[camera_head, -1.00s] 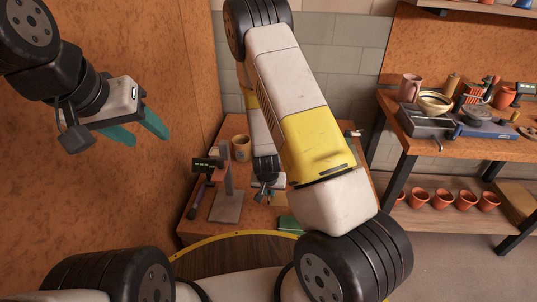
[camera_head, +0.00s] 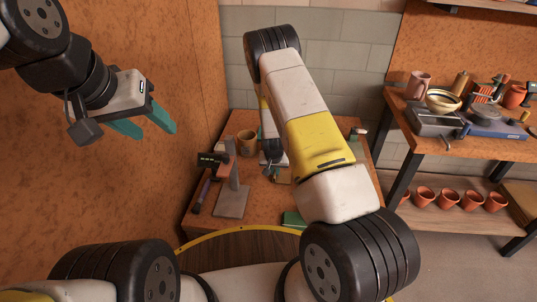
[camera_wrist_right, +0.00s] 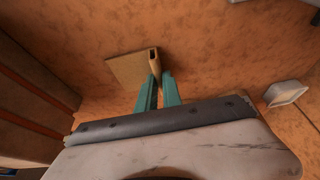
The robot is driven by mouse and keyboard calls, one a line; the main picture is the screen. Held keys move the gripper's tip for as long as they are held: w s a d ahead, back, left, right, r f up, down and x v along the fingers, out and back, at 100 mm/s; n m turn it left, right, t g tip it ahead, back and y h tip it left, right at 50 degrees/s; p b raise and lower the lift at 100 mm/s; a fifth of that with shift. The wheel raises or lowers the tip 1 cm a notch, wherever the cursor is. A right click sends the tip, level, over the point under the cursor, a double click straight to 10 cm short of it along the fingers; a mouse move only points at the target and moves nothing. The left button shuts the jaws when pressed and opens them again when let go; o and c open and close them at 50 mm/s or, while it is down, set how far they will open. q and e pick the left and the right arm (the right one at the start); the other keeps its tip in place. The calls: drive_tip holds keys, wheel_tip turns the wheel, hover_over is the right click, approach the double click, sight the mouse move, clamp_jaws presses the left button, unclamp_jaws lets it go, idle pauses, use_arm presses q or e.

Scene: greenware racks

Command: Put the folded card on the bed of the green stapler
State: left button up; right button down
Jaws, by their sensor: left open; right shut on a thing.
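My right gripper (camera_wrist_right: 158,86) is shut on the tan folded card (camera_wrist_right: 128,70), which sticks out past the teal fingertips in the right wrist view. In the head view the right gripper (camera_head: 271,170) is small and partly hidden, over the small wooden table, with a bit of tan beside it. My left gripper (camera_head: 146,123) is open and empty, up at the left, well away from the table. A green object (camera_head: 292,219) lies at the table's near edge, partly covered by my right arm; I cannot tell whether it is the green stapler.
A tan mug (camera_head: 247,143) stands at the back of the small table (camera_head: 208,222). A grey stand with a dark display (camera_head: 232,200) is on its left side. A workbench (camera_head: 400,100) with pottery tools is at the right, with several terracotta pots (camera_head: 448,198) below.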

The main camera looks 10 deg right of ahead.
drive_tip(key=shift+f, duration=0.15)
drive_tip(key=c, duration=1.5)
unclamp_jaws()
